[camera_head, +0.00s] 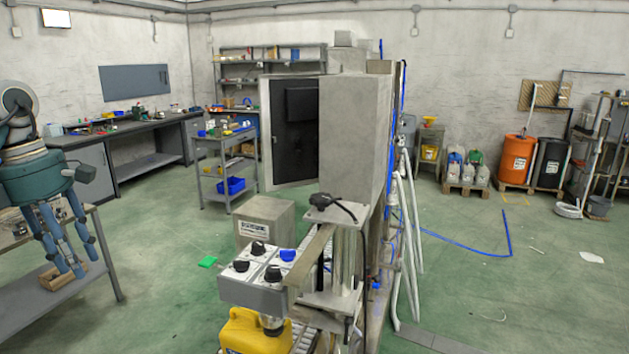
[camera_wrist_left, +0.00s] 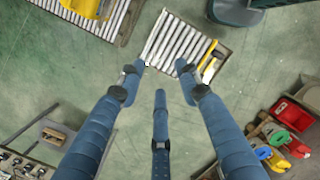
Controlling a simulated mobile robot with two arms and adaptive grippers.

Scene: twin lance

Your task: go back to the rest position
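My left gripper (camera_head: 70,264) hangs at the left of the head view with its blue fingers pointing down, in front of a grey workbench. In the left wrist view its three fingers (camera_wrist_left: 159,78) are spread apart with nothing between them, so it is open and empty. Green floor shows beyond the fingertips. My right gripper is in neither view.
A control box with knobs (camera_head: 255,291) and a yellow canister (camera_head: 254,333) stand at the front centre. The grey workbench (camera_head: 105,258) is at the left. A grey cart (camera_head: 212,170) stands further back. Open green floor (camera_head: 165,240) lies between.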

